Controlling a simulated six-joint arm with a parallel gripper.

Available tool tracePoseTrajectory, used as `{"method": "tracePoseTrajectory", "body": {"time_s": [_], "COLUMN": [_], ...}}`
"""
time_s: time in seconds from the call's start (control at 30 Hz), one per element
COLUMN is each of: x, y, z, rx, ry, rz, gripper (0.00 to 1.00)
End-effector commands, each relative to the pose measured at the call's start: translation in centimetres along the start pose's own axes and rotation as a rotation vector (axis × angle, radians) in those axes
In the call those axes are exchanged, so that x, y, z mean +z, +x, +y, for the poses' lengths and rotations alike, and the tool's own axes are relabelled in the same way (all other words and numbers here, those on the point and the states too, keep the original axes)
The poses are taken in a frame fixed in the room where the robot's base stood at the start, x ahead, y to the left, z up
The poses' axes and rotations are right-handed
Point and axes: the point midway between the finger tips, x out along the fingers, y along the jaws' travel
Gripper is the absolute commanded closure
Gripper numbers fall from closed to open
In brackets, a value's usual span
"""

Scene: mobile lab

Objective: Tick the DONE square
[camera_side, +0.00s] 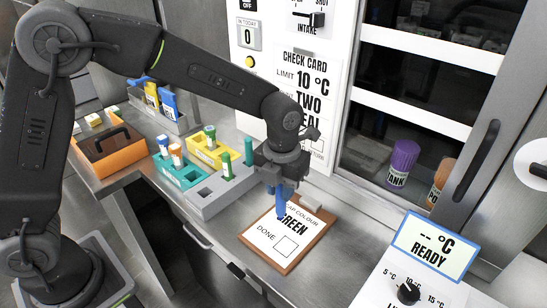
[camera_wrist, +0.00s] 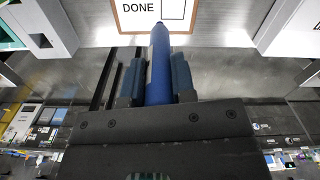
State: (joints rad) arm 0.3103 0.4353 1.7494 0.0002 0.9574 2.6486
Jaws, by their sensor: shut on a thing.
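My gripper (camera_side: 283,190) is shut on a blue pen (camera_wrist: 159,62), which points down toward the card. The pen also shows in the side view (camera_side: 280,207), in front of the printed words. The card (camera_side: 262,238) lies on a brown clipboard (camera_side: 318,236) and reads "CAP COLOUR GREEN" and "DONE". The DONE square (camera_side: 286,246) is a black outline and looks blank inside. I cannot tell whether the tip touches the card.
A grey rack (camera_side: 205,208) with teal and yellow blocks holding capped tubes stands left of the clipboard. An orange box (camera_side: 110,158) is farther left. A READY display (camera_side: 432,247) and a dial panel (camera_side: 385,292) stand at the right. A check card panel (camera_side: 303,85) stands behind.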

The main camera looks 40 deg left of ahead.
Motion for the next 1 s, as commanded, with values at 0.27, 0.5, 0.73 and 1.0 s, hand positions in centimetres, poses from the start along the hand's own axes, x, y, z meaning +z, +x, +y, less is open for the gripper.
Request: {"method": "tracePoseTrajectory", "body": {"time_s": [0.27,0.5,0.73,1.0], "x": [-0.6,-0.6,-0.6,-0.6], "y": [1.1,3.2,5.2,7.8], "z": [-0.4,-0.4,-0.4,-0.4], "rx": [0.000,0.001,0.001,0.001], "ry": [0.029,0.027,0.026,0.026], "rz": [0.001,0.001,0.002,0.003], "gripper": [1.00,1.00,1.00,1.00]}}
